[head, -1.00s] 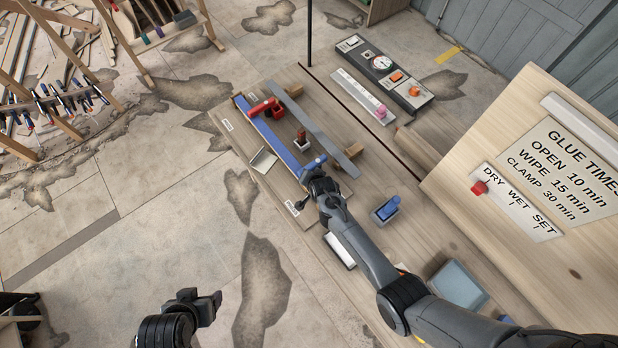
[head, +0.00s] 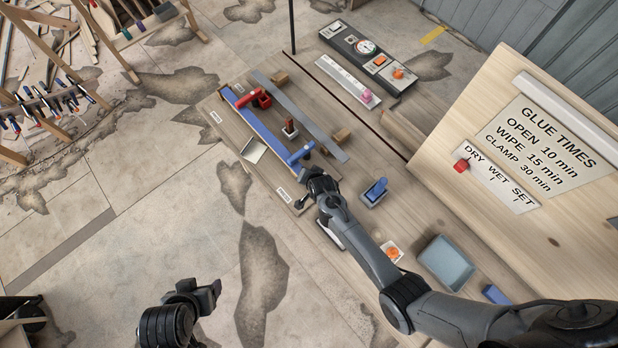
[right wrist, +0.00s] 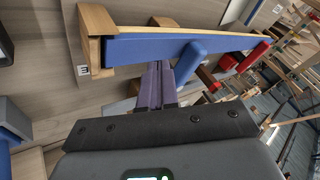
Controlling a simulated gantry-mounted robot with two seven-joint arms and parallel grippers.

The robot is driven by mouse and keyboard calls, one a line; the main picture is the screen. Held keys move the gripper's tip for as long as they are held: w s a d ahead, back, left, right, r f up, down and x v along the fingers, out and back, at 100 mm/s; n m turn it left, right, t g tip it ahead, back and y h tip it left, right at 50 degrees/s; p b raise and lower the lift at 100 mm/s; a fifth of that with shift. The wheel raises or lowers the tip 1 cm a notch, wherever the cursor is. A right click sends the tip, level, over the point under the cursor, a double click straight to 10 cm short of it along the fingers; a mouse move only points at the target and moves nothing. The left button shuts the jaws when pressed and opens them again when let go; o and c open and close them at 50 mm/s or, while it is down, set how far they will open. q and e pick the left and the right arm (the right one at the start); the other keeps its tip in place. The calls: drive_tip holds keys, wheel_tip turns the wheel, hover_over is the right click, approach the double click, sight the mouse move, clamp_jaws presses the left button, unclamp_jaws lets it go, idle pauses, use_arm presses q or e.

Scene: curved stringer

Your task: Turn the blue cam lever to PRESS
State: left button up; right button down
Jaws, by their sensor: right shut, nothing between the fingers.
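The blue cam lever (head: 300,156) is at the near end of a long blue bar (head: 262,128) on the workbench. In the right wrist view the blue lever (right wrist: 190,61) angles down from the bar. My right gripper (head: 312,174) is just on the near side of the lever. Its fingers (right wrist: 158,83) are shut and empty, pointing at the bar just beside the lever, seemingly apart from it. No PRESS mark is legible. My left gripper (head: 202,290) hangs over the floor, away from the bench; its finger gap is unclear.
A red lever (head: 254,100) stands at the bar's far end. A grey strip (head: 300,115) lies behind the bar. A blue-topped block (head: 375,191), a grey-blue tray (head: 446,262) and an upright glue-times board (head: 545,150) are to the right.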

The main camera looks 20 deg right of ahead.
drive_tip(key=s+a+r, duration=0.1)
drive_tip(key=s+r, duration=0.3)
drive_tip(key=r, duration=0.2)
drive_tip(key=shift+a, duration=0.3)
drive_tip(key=s+d+f+g+p, duration=0.1)
drive_tip(key=s+d, duration=0.2)
drive_tip(key=s, duration=0.3)
drive_tip(key=s+d+f, duration=0.1)
drive_tip(key=s+d, duration=0.3)
drive_tip(key=s, duration=0.2)
drive_tip(key=s+d+r+n+g, duration=0.1)
drive_tip(key=s+r+n, duration=0.4)
drive_tip(key=r, duration=0.5)
drive_tip(key=s+d+r+n+g, duration=0.1)
drive_tip(key=s+r+n, duration=0.4)
drive_tip(key=r, duration=0.5)
drive_tip(key=shift+s+d+g+p, duration=0.2)
drive_tip(key=shift+g+p, duration=0.1)
drive_tip(key=shift+p, duration=0.1)
